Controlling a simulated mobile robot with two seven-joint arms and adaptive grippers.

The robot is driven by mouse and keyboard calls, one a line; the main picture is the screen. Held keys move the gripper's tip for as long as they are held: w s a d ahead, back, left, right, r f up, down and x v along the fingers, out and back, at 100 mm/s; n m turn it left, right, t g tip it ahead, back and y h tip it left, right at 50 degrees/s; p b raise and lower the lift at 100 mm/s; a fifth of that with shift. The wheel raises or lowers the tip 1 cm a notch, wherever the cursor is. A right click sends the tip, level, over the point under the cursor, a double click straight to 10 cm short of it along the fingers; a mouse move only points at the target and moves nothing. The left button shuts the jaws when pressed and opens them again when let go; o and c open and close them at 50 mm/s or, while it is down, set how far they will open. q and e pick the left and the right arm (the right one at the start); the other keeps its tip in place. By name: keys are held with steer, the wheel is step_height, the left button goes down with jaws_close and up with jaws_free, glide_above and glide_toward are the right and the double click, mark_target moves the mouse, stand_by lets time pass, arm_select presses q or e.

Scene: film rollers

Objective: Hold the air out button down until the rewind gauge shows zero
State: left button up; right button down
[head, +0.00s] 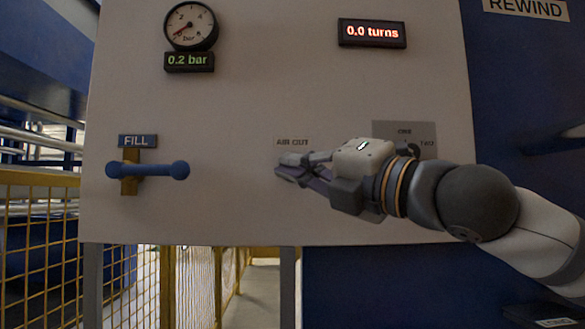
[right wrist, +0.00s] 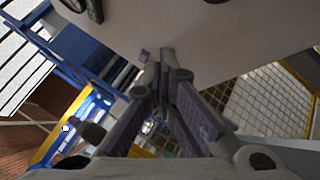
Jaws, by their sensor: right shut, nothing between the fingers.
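The AIR OUT label (head: 292,143) is on the pale panel. My right gripper (head: 280,168) is just below it, pointing left with its fingers shut and empty. The button itself is hidden behind the fingers, and I cannot tell whether they touch or press it. In the right wrist view the closed fingertips (right wrist: 166,58) are close to the panel. A round dial (head: 190,26) marked in bar has its red needle near the low end. The display under it (head: 189,61) reads 0.2 bar. A red display (head: 372,33) reads 0.0 turns. My left gripper is not in view.
A blue handle (head: 148,170) sits under the FILL label (head: 137,141) at the left. A grey plate with a selector (head: 405,137) is partly behind my right wrist. A REWIND sign (head: 526,8) is at top right. Yellow mesh fencing (head: 40,250) stands at lower left.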

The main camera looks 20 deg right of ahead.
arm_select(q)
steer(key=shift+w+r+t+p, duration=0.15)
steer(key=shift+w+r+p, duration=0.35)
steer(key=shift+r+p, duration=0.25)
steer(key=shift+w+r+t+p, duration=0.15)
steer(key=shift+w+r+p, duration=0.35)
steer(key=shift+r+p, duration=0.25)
arm_select(e)
steer(key=w+d, duration=0.2)
steer(key=w, duration=0.6)
steer(key=shift+d, duration=0.15)
steer(key=shift+w, duration=0.1)
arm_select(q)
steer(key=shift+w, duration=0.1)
arm_select(e)
steer(key=shift+w+d, duration=0.1)
steer(key=shift+w, duration=0.3)
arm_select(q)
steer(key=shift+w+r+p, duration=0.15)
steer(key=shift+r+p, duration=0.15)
arm_select(e)
steer(key=shift+w+d, duration=0.2)
steer(key=shift+w, duration=0.3)
stand_by(1.5)
